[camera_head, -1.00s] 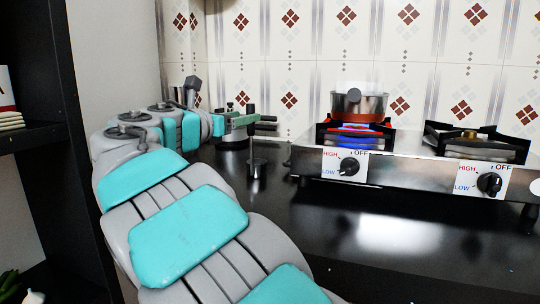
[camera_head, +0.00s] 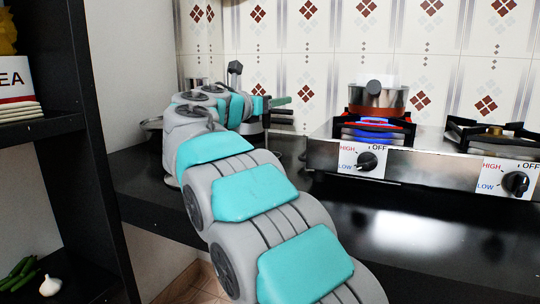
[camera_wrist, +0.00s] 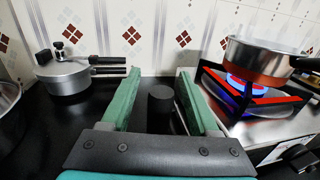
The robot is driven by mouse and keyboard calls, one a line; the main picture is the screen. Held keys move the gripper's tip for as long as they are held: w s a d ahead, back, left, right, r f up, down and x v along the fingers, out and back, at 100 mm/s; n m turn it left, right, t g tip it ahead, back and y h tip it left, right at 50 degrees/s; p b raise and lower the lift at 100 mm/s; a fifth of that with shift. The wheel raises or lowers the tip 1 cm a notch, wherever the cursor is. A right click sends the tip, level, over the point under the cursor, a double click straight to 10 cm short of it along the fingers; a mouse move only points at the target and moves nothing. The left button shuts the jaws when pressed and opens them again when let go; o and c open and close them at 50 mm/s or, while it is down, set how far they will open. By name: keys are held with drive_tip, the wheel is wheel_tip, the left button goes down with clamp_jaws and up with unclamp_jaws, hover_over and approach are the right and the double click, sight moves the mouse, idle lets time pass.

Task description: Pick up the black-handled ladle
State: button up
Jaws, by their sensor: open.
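A dark upright cylinder (camera_wrist: 160,98), probably the ladle's black handle seen nearly end-on, stands between my gripper's fingers in the wrist view. The ladle's bowl cannot be made out. My gripper (camera_wrist: 159,78) is open, with one green finger on each side of the cylinder and a gap visible on both sides. In the head view my arm reaches over the counter towards the wall, and a green finger (camera_head: 281,101) shows beyond it. The ladle cannot be picked out there; my arm covers much of that area.
A pressure cooker (camera_wrist: 70,78) stands left of my gripper, its black handles pointing towards the left finger. Another metal pot (camera_wrist: 8,108) is at the left edge. Close on the right, the stove (camera_head: 330,150) has a lit burner under a steel pot (camera_head: 378,97). The tiled wall is behind.

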clamp_jaws()
idle(0.3)
idle(0.3)
